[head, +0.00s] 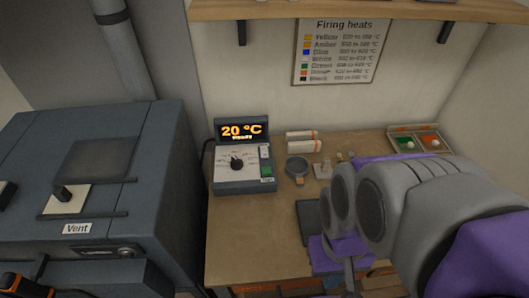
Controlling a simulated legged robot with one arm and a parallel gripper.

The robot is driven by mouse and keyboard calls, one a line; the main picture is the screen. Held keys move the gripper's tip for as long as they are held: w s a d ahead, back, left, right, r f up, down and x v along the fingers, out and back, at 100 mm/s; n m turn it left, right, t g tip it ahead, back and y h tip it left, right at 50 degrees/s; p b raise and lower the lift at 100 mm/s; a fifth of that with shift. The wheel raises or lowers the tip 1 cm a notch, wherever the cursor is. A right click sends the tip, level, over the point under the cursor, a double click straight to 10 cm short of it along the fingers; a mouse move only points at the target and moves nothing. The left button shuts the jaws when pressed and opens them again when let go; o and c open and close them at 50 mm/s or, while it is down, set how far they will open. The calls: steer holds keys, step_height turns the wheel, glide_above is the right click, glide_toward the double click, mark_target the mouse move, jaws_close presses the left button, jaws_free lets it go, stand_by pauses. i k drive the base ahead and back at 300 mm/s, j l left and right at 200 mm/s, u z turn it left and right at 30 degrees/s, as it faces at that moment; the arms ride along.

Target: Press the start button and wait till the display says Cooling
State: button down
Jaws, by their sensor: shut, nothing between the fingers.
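The controller box (244,180) stands on the wooden bench, to the right of the kiln. Its display (242,131) reads 20 °C in orange, with a smaller line below too blurred to read surely. A dial with a black knob (237,163) is on its front panel. The green start button (267,170) is at the lower right of the panel, above a small label. My gripper (347,274) is low in the picture, right of the controller and apart from it. It is shut and empty, and my arm partly hides it.
The grey kiln (90,190) with a Vent label fills the left. Paper rolls (302,141), a small grey pot (297,166) and a colour tray (420,140) stand on the bench (245,235). A Firing heats chart (338,52) hangs behind. Bench in front of the controller is clear.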

mark_target(266, 170)
steer(key=k+j+z, duration=0.15)
steer(key=j, duration=0.2)
steer(key=j+z, duration=0.15)
steer(key=j, duration=0.2)
steer(key=k+j+z, duration=0.15)
steer(key=j, duration=0.2)
steer(key=k+j+z, duration=0.15)
steer(key=j, duration=0.15)
